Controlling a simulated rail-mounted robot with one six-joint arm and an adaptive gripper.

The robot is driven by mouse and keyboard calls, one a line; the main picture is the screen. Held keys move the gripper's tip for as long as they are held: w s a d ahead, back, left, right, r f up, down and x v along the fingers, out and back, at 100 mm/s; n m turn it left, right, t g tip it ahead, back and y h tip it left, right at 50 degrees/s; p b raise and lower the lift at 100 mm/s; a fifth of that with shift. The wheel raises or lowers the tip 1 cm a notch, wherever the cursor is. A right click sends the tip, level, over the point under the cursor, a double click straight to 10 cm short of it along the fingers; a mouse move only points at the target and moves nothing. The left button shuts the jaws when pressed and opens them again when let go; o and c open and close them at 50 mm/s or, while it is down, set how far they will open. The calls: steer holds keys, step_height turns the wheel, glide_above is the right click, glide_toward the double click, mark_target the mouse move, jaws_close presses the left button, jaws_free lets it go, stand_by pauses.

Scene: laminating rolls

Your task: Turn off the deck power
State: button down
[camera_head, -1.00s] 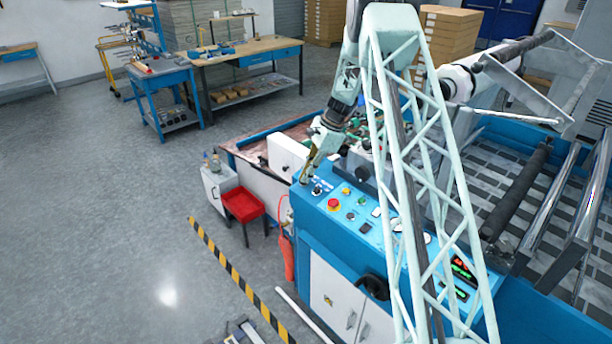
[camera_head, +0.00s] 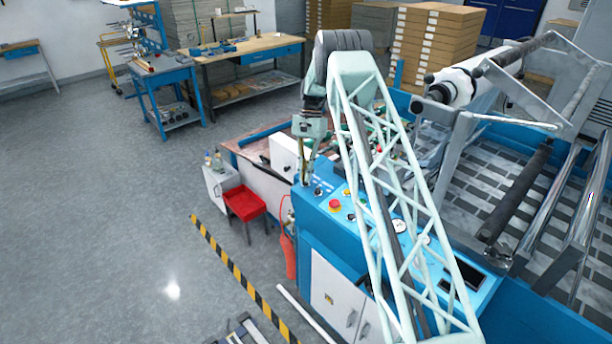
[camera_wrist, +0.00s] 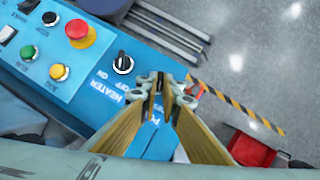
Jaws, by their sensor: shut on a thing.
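The blue control panel (camera_head: 340,225) stands at the machine's left end, and it also shows in the wrist view (camera_wrist: 25,75). My gripper (camera_head: 304,180) points down at the panel's far left corner. In the wrist view my gripper's fingertips (camera_wrist: 158,90) are closed on a small dark knob, mostly hidden between them. A partly covered white label lies beside it. Next to it is a separate black rotary knob (camera_wrist: 122,64) labelled HEATER, OFF and ON. The panel's display (camera_head: 462,275) is dark.
A red mushroom button (camera_wrist: 78,30) and several coloured buttons sit on the panel near my gripper. Rollers fill the right side.

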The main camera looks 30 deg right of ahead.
steer(key=shift+s+a+f+n+g, duration=0.2)
steer(key=shift+f+n+g, duration=0.1)
steer(key=shift+f+n, duration=0.25)
steer(key=c, duration=2.9)
jaws_free()
steer(key=shift+o, duration=0.2)
steer(key=shift+r, duration=0.15)
steer(key=shift+w+r, duration=0.2)
steer(key=shift+r, duration=0.05)
steer(key=shift+w+d+r, duration=0.15)
steer(key=shift+r, duration=0.2)
steer(key=v, duration=1.1)
steer(key=shift+a, duration=0.25)
